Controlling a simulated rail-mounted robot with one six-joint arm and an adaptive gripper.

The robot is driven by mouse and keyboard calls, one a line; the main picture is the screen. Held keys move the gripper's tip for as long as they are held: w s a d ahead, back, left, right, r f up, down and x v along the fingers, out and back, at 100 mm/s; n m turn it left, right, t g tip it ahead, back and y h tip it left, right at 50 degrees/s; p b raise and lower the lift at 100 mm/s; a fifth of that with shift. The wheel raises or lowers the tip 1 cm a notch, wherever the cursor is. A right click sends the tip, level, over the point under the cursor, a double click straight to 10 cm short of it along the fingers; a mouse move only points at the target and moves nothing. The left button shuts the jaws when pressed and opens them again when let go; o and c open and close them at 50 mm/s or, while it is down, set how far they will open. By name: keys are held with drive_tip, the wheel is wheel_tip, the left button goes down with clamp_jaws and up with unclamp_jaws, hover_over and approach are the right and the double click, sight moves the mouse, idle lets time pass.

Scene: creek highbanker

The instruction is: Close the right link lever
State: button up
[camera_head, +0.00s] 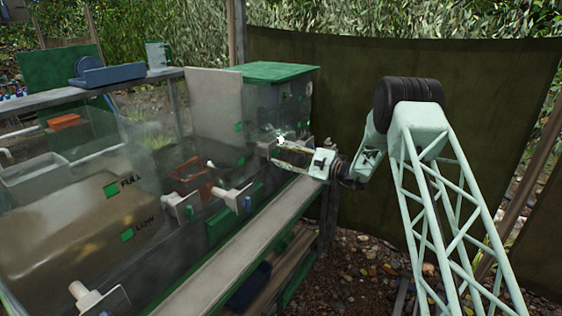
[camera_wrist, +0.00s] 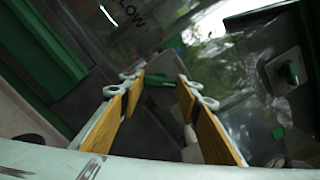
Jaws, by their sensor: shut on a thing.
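My gripper (camera_head: 281,151) reaches left to the front of the clear box at the far right end of the machine. In the wrist view, my gripper's two tan-padded fingers (camera_wrist: 163,88) stand apart, with a small green lever (camera_wrist: 159,83) across the gap between their tips. The fingers are shut on this lever, which looks like the right link lever. Its ends and base are partly hidden by the fingertips, and its exact angle is hard to tell. In the head view the gripper mostly hides it.
A clear tank with FULL and LOW marks (camera_head: 112,189) stands at the left. White valve handles (camera_head: 182,206) stick out along the front. A long pale ledge (camera_head: 235,258) runs below. A green-lidded box (camera_head: 272,72) is behind the gripper, and a dark tarp (camera_head: 480,130) hangs at the right.

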drive_tip(key=shift+n+b, duration=1)
drive_tip(key=shift+n, duration=3.2)
drive_tip(key=o, duration=0.8)
drive_tip(key=shift+o, duration=0.2)
drive_tip(key=shift+d, duration=0.15)
drive_tip(key=v, duration=1.1)
drive_tip(key=shift+s+d, duration=0.25)
drive_tip(key=shift+d, duration=0.05)
drive_tip(key=v, duration=1.2)
